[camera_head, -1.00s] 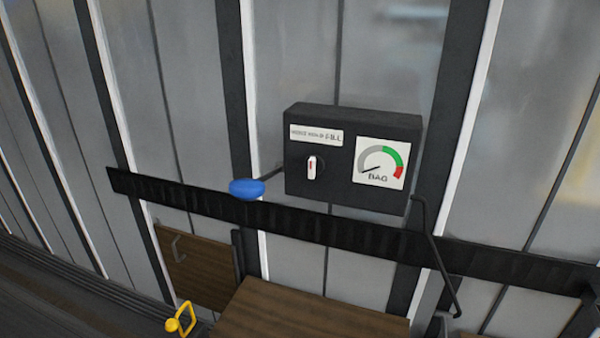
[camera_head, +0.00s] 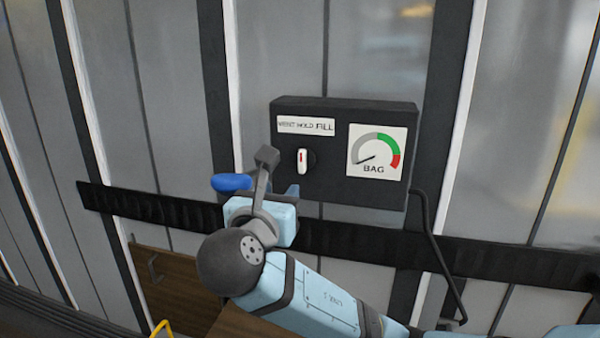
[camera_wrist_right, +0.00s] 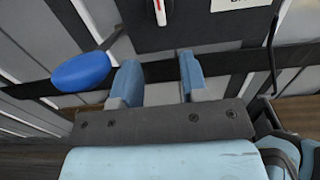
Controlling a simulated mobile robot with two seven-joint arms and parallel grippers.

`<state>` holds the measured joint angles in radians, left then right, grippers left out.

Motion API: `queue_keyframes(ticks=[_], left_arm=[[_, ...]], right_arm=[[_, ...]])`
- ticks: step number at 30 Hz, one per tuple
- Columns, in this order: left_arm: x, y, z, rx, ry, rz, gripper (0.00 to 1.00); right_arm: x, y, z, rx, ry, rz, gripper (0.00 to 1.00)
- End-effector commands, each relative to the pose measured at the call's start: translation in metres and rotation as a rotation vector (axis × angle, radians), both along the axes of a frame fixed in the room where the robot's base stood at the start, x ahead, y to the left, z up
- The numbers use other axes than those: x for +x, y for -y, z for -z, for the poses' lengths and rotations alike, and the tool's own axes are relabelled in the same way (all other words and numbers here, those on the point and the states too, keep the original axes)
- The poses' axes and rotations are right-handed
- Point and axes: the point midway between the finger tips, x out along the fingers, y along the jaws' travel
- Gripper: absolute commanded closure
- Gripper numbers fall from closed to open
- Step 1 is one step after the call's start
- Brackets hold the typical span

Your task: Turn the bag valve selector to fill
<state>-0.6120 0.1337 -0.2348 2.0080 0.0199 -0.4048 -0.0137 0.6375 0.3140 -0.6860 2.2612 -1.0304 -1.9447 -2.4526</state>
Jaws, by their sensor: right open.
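The bag valve selector (camera_head: 303,161) is a white knob with a red mark on the front of a dark control box (camera_head: 340,190). It points roughly straight up, under a label (camera_head: 306,125) reading VENT HOLD FILL. In the right wrist view the selector (camera_wrist_right: 160,12) shows at the top edge, partly cut off. My right gripper (camera_head: 278,182) is just below and left of the selector, apart from it. In the wrist view my right gripper (camera_wrist_right: 158,78) has its two blue fingers apart with nothing between them. My left gripper is out of view.
A BAG gauge (camera_head: 376,152) is right of the selector, its needle at the low left end. A blue oval handle (camera_head: 231,182) juts out left of the box, close to my right gripper. A black rail (camera_head: 140,204) runs below. A bent black hose (camera_head: 432,245) hangs at right.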

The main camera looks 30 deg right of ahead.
Motion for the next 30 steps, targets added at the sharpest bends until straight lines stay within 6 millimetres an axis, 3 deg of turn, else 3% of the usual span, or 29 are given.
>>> queue_keyframes(ticks=[5,18,30], left_arm=[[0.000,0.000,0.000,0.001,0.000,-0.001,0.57],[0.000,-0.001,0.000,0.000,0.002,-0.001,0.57],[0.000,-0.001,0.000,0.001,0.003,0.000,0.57]], right_arm=[[0.013,0.017,-0.001,-0.005,-0.006,0.008,0.60],[0.071,0.085,0.000,-0.004,-0.006,0.006,0.60],[0.088,0.104,-0.001,-0.002,-0.004,0.002,0.60]])
